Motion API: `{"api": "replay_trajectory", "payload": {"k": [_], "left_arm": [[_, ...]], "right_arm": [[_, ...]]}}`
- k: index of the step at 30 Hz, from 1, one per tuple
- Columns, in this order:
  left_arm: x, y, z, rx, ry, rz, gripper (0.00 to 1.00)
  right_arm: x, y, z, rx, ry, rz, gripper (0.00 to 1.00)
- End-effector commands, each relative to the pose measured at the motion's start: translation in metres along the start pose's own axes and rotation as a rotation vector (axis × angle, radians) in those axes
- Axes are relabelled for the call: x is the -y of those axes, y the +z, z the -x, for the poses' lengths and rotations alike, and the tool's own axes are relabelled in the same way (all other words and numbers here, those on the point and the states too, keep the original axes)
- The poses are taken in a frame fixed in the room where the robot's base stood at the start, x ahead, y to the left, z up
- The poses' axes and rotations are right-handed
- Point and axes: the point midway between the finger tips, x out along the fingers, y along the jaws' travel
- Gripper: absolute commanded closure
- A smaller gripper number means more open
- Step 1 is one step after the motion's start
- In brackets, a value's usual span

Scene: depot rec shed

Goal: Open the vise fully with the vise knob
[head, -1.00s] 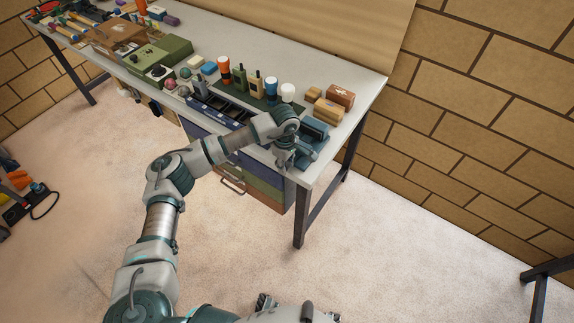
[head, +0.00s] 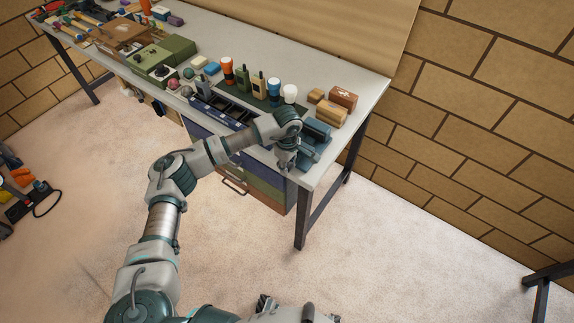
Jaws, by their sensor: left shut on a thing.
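The blue-grey vise (head: 316,133) sits at the front right corner of the workbench, beside the wooden blocks. My left arm reaches in from the left, and its gripper (head: 285,163) points down at the front of the vise, by the bench's front edge. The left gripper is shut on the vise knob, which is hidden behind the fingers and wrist. The opening between the vise jaws is too small and too covered to judge.
The workbench (head: 355,103) carries wooden blocks (head: 331,112), a row of bottles and handheld radios (head: 259,84), and a green case (head: 172,51). Coloured drawers (head: 262,187) hang below the front edge.

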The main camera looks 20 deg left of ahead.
Motion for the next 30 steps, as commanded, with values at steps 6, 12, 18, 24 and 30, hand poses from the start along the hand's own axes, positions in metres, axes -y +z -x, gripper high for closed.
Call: {"api": "replay_trajectory", "payload": {"k": [6,12,18,24,30], "left_arm": [[-0.001,0.002,-0.001,0.003,0.002,-0.003,0.5],[0.0,0.002,0.0,0.002,0.0,-0.002,0.43],[0.001,0.001,0.004,0.002,0.001,-0.002,0.43],[-0.001,0.001,0.038,0.001,0.004,-0.002,0.43],[-0.002,0.001,0.082,0.001,0.003,-0.002,0.43]], "right_arm": [[0.0,0.0,0.0,0.001,0.0,0.0,0.6],[0.0,0.001,0.0,0.001,0.0,-0.001,0.6],[0.0,0.001,0.0,0.0,0.0,-0.005,0.6],[-0.001,0.001,0.0,0.0,0.001,-0.003,0.6],[-0.001,0.001,0.0,0.0,0.001,-0.002,0.6]]}}
